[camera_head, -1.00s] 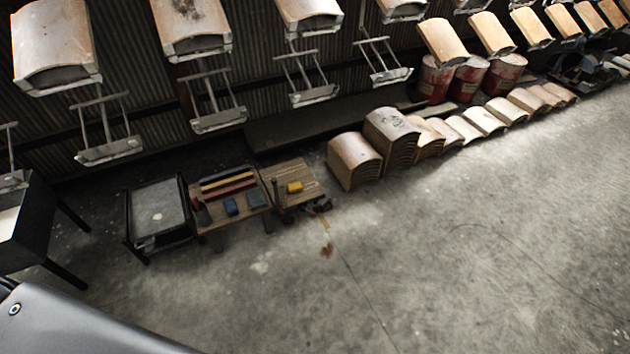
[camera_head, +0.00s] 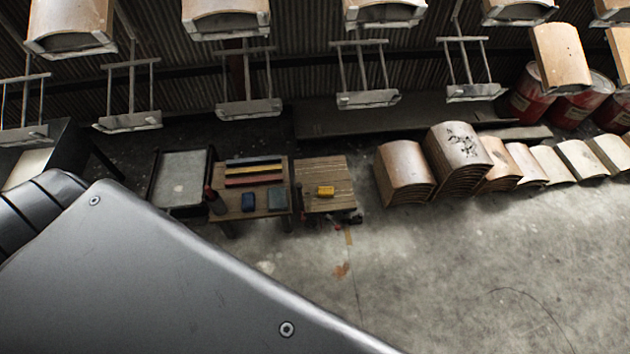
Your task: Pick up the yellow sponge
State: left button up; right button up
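The yellow sponge (camera_head: 325,191) is a small block lying on the right-hand wooden table (camera_head: 327,171) in the middle of the head view. Nothing touches it from above and it is fully visible. My grippers are not in the picture. A large grey part of my own body fills the lower left of the view, well in front of the tables.
A left wooden table (camera_head: 254,206) holds coloured bars, a blue block (camera_head: 248,201), a grey-blue block (camera_head: 276,198) and a dark bottle (camera_head: 214,200). A metal-topped cart (camera_head: 181,178) stands beside it. Stacked curved panels (camera_head: 404,173) stand right. Hangers (camera_head: 248,107) hang behind. Front floor is clear.

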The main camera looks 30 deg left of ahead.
aim_at(323, 192)
jog(key=u, duration=0.7)
jog(key=i, duration=0.75)
jog(key=u, duration=0.85)
